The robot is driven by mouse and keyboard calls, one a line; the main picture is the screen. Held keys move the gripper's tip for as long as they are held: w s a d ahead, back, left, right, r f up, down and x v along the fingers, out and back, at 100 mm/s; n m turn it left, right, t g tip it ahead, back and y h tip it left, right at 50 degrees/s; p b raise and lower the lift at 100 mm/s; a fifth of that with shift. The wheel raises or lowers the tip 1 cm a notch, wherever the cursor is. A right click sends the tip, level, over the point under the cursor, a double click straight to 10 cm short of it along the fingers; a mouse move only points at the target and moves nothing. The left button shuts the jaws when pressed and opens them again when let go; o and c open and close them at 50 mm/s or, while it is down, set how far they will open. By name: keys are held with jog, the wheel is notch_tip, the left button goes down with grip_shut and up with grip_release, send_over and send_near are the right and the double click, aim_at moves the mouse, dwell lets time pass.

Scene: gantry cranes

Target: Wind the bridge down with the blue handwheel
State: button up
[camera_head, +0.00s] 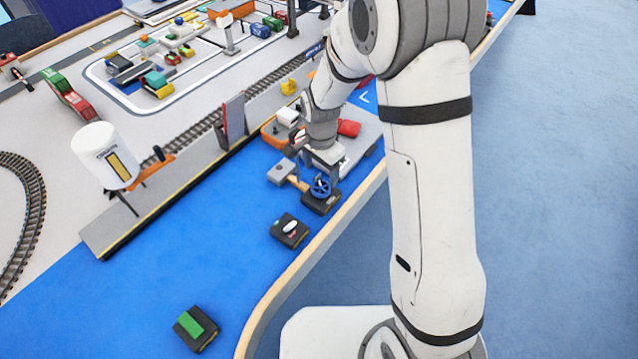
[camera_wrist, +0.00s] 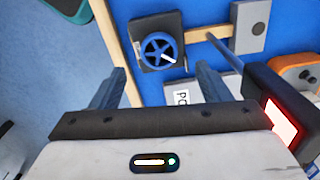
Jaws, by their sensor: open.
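The blue handwheel (camera_head: 320,186) sits on a dark square box on the blue table. It also shows in the wrist view (camera_wrist: 158,50), with blue spokes and a light-coloured handle at its lower right. My gripper (camera_wrist: 162,71) is open, its two fingers apart and empty. The wheel appears beyond the fingertips, roughly centred between them; no contact is visible. In the head view my gripper (camera_head: 320,163) is just above and behind the wheel. I cannot tell for certain which part is the bridge.
A dark box with a white piece (camera_head: 290,229) and one with a green top (camera_head: 195,326) stand nearer on the table. A grey block (camera_wrist: 251,24) and a wooden bar (camera_wrist: 208,34) lie beside the wheel box. A white tank (camera_head: 103,155) stands at left. The wooden table edge is close.

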aim_at(320, 187)
notch_tip(320, 187, down, 6)
jog(key=shift+f+p, duration=0.1)
jog(key=shift+p, duration=0.2)
jog(key=c, duration=0.9)
jog(key=shift+a, duration=0.2)
jog(key=shift+c, duration=0.4)
jog(key=shift+d, duration=0.15)
